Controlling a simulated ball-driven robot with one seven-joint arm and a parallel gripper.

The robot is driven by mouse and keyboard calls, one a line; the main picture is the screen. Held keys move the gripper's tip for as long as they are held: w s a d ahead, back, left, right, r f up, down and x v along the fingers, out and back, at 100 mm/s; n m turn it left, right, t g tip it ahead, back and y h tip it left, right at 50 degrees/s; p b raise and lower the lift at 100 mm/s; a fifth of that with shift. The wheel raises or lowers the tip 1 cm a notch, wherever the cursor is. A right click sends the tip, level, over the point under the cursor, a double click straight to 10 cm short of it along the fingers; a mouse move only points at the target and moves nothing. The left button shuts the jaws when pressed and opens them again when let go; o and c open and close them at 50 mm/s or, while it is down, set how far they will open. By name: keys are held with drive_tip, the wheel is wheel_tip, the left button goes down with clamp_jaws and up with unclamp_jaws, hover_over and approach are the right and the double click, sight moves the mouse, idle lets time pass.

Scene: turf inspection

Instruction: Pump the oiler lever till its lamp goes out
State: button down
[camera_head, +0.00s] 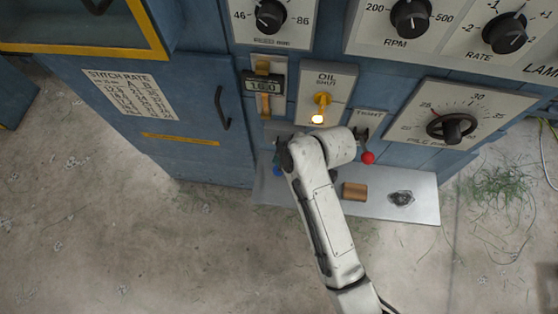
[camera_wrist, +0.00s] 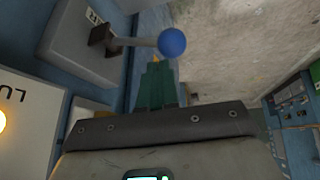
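The oiler lever shows in the wrist view as a grey rod with a blue ball (camera_wrist: 172,42) on its end, rising from a dark slot in a pale plate. Beside it, a white plate with the letters "LU" (camera_wrist: 12,95) carries a lit yellow lamp (camera_wrist: 2,121), cut by the picture edge. In the head view a lit lamp (camera_head: 318,119) glows under the yellow oil handle. My gripper (camera_wrist: 156,64) has its green fingers together, with nothing seen between them. The tips are close to the blue ball; contact cannot be told. In the head view my arm mostly hides the lever.
A red-balled lever (camera_head: 367,157) stands right of my wrist. A metal shelf (camera_head: 425,205) below holds a brown block (camera_head: 354,191) and a dark crumpled patch (camera_head: 400,198). Dials line the blue cabinet (camera_head: 190,150) above. The concrete floor (camera_head: 150,250) in front is mostly clear.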

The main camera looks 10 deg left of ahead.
sight(280, 174)
drive_tip(key=shift+s+f+b, duration=0.3)
drive_tip(key=shift+s+f, duration=0.1)
drive_tip(key=shift+f, duration=0.4)
drive_tip(key=shift+s+f+b, duration=0.25)
drive_tip(key=shift+s+f, duration=0.1)
drive_tip(key=shift+f, duration=0.5)
drive_tip(key=shift+s+f+b, duration=0.3)
drive_tip(key=shift+s+f, duration=0.1)
drive_tip(key=shift+f, duration=0.4)
idle(2.5)
idle(0.5)
drive_tip(key=shift+w+r+p, duration=0.55)
drive_tip(key=shift+r+p, duration=0.3)
drive_tip(key=shift+r, duration=0.3)
drive_tip(key=shift+w+r+p, duration=0.55)
drive_tip(key=shift+r+p, duration=0.3)
drive_tip(key=shift+r, duration=0.3)
drive_tip(key=shift+w+r+p, duration=0.55)
drive_tip(key=shift+r+p, duration=0.3)
drive_tip(key=shift+r, duration=0.3)
drive_tip(key=shift+r, duration=0.1)
drive_tip(key=shift+w+r+p, duration=0.35)
drive_tip(key=shift+r+p, duration=0.2)
drive_tip(key=shift+r, duration=0.2)
drive_tip(key=shift+w+r+p, duration=0.35)
drive_tip(key=shift+r+p, duration=0.15)
drive_tip(key=shift+r, duration=0.2)
drive_tip(key=shift+w+r+p, duration=0.35)
drive_tip(key=shift+r+p, duration=0.2)
drive_tip(key=shift+r, duration=0.2)
